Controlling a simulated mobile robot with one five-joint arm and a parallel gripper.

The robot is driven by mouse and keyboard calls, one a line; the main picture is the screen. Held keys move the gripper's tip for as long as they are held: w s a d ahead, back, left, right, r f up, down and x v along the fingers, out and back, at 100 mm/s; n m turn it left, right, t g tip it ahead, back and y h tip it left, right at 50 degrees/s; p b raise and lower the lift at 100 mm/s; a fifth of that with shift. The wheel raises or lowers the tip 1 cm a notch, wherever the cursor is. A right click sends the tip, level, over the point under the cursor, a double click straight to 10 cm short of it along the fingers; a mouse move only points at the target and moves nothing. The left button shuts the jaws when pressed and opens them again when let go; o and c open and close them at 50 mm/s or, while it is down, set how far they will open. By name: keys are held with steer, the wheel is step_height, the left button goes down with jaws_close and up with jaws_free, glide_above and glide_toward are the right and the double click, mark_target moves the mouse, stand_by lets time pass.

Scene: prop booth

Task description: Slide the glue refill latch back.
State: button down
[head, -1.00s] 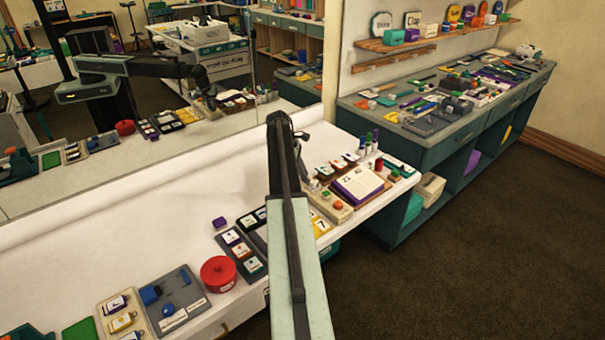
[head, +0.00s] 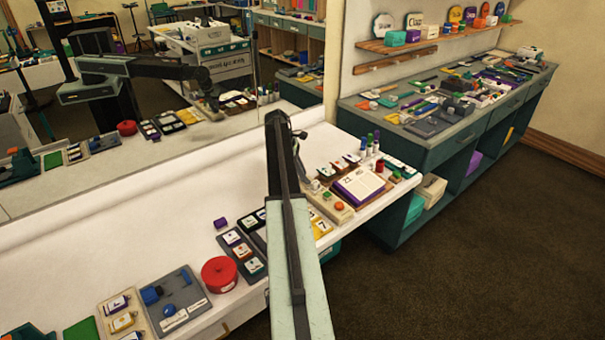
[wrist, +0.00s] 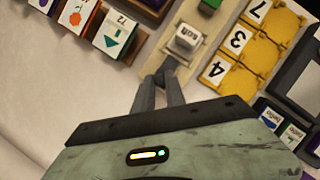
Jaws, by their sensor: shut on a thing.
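In the wrist view, my gripper (wrist: 166,78) has its two fingers close together at the near end of a narrow beige board (wrist: 178,60). They are shut on a small part there, which I take to be the glue refill latch; the fingertips mostly hide it. A pale block with a dark label (wrist: 188,37) stands on the board just beyond the fingertips, and a green piece (wrist: 209,4) is farther up. In the head view, the beige board (head: 330,206) lies on the white counter, partly behind my arm.
A yellow number tray (wrist: 243,50) lies close to the right of the board, and picture cards (wrist: 116,32) stand to the left. A red round tin (head: 220,273) is nearer. The rear counter (head: 150,205) is clear.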

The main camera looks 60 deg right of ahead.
steer(key=shift+w+d, duration=0.1)
steer(key=shift+w, duration=0.05)
steer(key=c, duration=1.4)
jaws_free()
steer(key=p+v, duration=0.7)
steer(key=shift+w+r, duration=0.15)
steer(key=shift+r, duration=0.15)
